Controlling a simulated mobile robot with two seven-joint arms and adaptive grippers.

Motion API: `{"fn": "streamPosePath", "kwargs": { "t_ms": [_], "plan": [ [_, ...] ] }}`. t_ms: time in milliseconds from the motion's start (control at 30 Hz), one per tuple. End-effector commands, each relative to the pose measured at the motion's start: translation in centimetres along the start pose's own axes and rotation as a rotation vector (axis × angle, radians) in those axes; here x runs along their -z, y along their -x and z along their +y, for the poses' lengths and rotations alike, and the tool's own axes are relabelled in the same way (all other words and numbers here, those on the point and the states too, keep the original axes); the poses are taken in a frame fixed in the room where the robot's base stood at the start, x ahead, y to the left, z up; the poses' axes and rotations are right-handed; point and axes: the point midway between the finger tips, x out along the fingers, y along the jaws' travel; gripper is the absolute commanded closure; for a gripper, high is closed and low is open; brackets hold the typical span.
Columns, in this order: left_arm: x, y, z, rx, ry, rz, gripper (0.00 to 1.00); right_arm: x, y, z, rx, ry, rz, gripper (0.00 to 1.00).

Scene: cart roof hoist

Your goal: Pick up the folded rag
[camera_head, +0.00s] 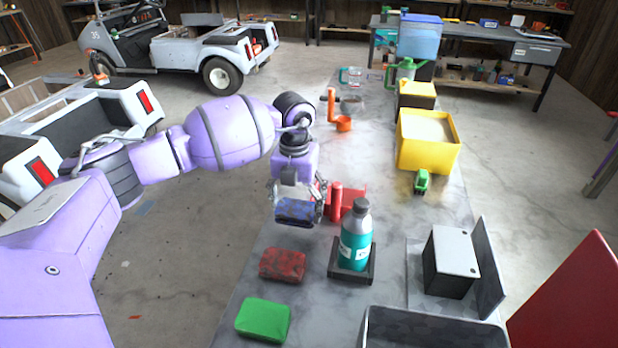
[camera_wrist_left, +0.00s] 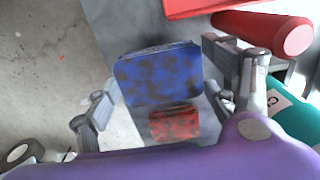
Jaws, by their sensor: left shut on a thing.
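A folded blue rag with dark stains (camera_head: 294,212) is in my left gripper (camera_head: 298,195), held at the left edge of the grey workbench (camera_head: 330,300). The left wrist view shows the blue rag (camera_wrist_left: 158,75) between the fingers of my left gripper (camera_wrist_left: 160,92), which is shut on it. A folded red stained rag (camera_head: 283,264) and a folded green rag (camera_head: 264,320) lie on the bench nearer the front. The red rag (camera_wrist_left: 174,123) appears below the blue one in the left wrist view. My right gripper is out of view.
A teal bottle (camera_head: 355,240) on a dark stand and a red holder (camera_head: 348,200) are close to the right of my left gripper. A yellow bin (camera_head: 428,150), a black-and-white box (camera_head: 450,262) and a grey tray (camera_head: 430,335) occupy the bench. Carts stand left.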

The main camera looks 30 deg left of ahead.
Motion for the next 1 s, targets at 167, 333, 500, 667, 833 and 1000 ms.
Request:
{"fn": "streamPosePath", "kwargs": {
  "t_ms": [167,333,500,667,833,1000],
  "plan": [
    [-0.2,5.4,0.0,0.001,-0.001,-0.008,0.48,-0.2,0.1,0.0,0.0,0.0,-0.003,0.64],
    [-0.2,9.8,-0.1,0.002,0.0,-0.007,0.48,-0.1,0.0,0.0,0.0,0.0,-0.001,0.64],
    [-0.1,12.8,-0.1,0.002,-0.001,-0.004,0.48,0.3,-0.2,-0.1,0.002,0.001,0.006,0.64],
    [-0.1,14.2,-0.1,0.001,-0.001,-0.004,0.48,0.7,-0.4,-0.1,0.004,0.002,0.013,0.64],
    [-0.1,14.5,-0.1,0.001,-0.001,-0.003,0.48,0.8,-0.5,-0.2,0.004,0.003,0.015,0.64],
    [-0.1,14.5,-0.1,0.002,-0.001,-0.003,0.48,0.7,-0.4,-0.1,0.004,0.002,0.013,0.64]
  ]
}}
